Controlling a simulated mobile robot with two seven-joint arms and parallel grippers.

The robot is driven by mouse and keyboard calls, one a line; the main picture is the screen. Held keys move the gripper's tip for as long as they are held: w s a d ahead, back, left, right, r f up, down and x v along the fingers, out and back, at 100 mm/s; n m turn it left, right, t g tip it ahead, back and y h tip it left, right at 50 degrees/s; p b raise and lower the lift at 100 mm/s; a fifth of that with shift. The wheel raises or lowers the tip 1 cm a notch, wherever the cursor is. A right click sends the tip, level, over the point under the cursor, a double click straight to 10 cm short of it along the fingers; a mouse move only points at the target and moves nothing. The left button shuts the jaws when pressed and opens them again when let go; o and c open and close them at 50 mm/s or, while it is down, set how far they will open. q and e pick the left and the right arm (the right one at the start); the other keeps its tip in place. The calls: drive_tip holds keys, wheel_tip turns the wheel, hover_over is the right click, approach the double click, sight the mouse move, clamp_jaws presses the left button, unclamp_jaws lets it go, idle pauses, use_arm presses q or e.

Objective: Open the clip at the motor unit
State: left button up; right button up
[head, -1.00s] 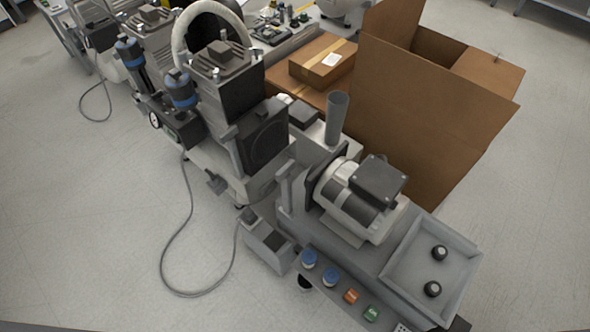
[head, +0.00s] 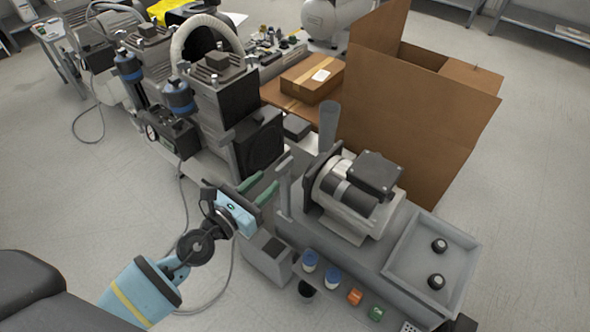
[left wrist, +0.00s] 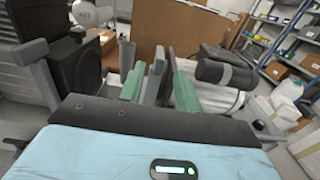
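The motor unit (head: 352,190), a silver and dark cylinder with a black box on top, sits on a grey bench fixture. A grey upright clip-like bracket (head: 284,190) stands at its left side; I cannot tell for sure that this is the clip. My left gripper (head: 269,179) is open, with its green fingers apart, just left of the bracket. In the left wrist view, a grey upright piece (left wrist: 154,76) shows between the open fingers (left wrist: 160,84); contact cannot be made out. My right gripper is not in view.
A grey tray (head: 459,258) with two black knobs is right of the motor. A tall cardboard box (head: 415,115) stands behind. The compressor (head: 221,95) stands close by at the left. A cable loops on the floor.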

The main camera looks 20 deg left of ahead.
sight(276, 173)
use_arm(q)
drive_tip(key=shift+x, duration=4)
drive_tip(key=shift+c, duration=0.3)
clamp_jaws()
